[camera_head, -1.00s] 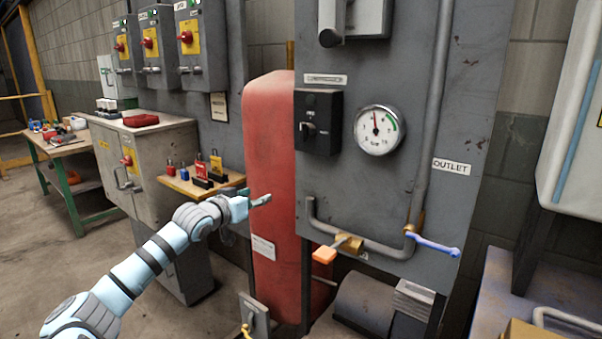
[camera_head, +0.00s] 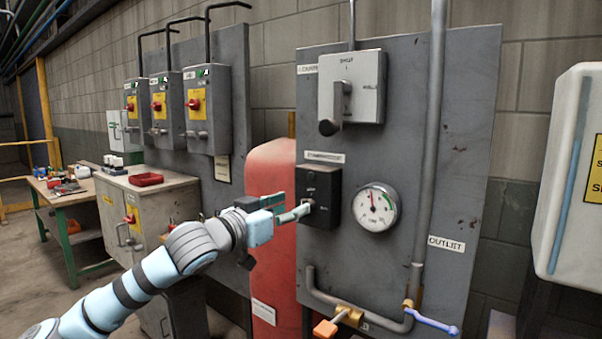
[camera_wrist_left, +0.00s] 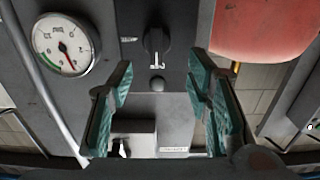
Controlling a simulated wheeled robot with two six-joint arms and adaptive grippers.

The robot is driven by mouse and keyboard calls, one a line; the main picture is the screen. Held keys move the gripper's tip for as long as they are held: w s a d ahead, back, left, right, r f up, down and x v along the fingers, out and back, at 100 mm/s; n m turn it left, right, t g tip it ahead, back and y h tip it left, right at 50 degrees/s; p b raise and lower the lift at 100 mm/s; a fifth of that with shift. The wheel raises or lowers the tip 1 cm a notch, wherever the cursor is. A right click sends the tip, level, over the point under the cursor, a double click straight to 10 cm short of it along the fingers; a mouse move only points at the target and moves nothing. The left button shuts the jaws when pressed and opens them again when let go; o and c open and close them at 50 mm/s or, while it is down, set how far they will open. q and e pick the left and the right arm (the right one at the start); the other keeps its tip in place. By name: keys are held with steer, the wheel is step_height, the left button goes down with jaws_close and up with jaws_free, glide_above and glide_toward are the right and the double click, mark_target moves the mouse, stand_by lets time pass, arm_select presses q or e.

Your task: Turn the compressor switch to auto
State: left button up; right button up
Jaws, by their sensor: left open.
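The compressor switch is a small black box (camera_head: 326,186) on the grey panel, under a small label plate. In the left wrist view its black rotary knob (camera_wrist_left: 157,40) shows beyond the fingertips, with a white mark beside it. My left gripper (camera_head: 290,206) is open at the front left of the box, and a finger covers part of the box face in the head view. In the left wrist view the two green fingers of my left gripper (camera_wrist_left: 160,85) stand apart with nothing between them. I cannot tell whether a fingertip touches the box. My right gripper is not in view.
A pressure gauge (camera_head: 376,207) sits right of the switch. A larger grey switch box (camera_head: 352,88) with a lever is above. A red tank (camera_head: 272,170) stands left. Pipes with orange (camera_head: 326,328) and blue (camera_head: 432,320) handles run below.

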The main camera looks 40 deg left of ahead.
mark_target(301, 202)
arm_select(q)
steer(key=w+p, duration=0.1)
steer(key=w, duration=0.3)
steer(key=shift+d+p, duration=0.1)
steer(key=shift+p, duration=0.3)
steer(key=shift+w+d+f, duration=0.1)
steer(key=shift+w+f, duration=0.05)
steer(key=shift+w, duration=0.1)
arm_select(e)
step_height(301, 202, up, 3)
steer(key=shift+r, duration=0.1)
arm_select(q)
jaws_close()
